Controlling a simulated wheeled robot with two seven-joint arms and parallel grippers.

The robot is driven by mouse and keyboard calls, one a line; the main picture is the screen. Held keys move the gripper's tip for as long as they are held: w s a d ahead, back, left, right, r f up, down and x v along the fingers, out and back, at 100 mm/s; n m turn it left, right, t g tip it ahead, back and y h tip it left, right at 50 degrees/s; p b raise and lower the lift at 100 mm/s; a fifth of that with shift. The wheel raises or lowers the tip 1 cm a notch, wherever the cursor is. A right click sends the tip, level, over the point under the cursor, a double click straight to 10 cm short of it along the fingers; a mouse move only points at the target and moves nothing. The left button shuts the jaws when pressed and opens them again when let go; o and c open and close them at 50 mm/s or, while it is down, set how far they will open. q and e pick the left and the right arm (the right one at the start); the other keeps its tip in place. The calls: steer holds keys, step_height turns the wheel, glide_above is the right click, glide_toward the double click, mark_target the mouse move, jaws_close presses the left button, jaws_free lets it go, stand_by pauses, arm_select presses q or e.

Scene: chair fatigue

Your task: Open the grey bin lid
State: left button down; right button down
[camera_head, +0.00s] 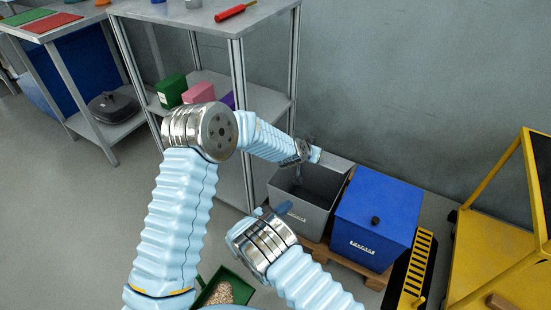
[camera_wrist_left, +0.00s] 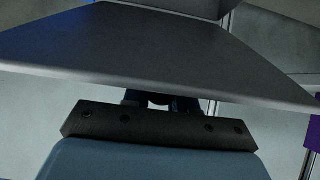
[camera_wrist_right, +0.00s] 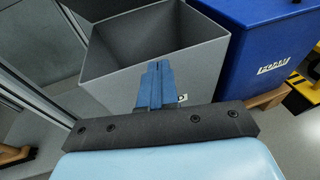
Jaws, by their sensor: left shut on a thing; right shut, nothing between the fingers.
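The grey bin (camera_head: 300,213) stands in the head view with its top open and its dark inside showing. It also shows in the right wrist view (camera_wrist_right: 190,75), open from above. The grey lid (camera_wrist_left: 150,50) fills the upper part of the left wrist view as a broad flat panel. My left gripper (camera_wrist_left: 160,101) is shut on the lid at its near edge; the fingertips are partly hidden under it. My right gripper (camera_wrist_right: 155,75) is shut and empty, just in front of the bin's front wall. It shows in the head view (camera_head: 283,208) too.
A blue bin (camera_head: 375,218) with a dark knob stands right of the grey bin, on a wooden pallet (camera_head: 318,250). A yellow frame (camera_head: 500,240) is further right. A metal shelf (camera_head: 215,70) with small boxes stands behind left. A green tray (camera_head: 210,292) lies at the bottom.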

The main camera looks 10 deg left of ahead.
steer(key=a+r+n+t+y, duration=0.25)
steer(key=a+r+t, duration=0.25)
steer(key=a+r, duration=0.3)
steer(key=r+x, duration=0.2)
steer(key=x, duration=0.9)
steer(key=shift+a, duration=0.4)
steer(key=shift+r+h, duration=0.15)
steer(key=shift+h, duration=0.1)
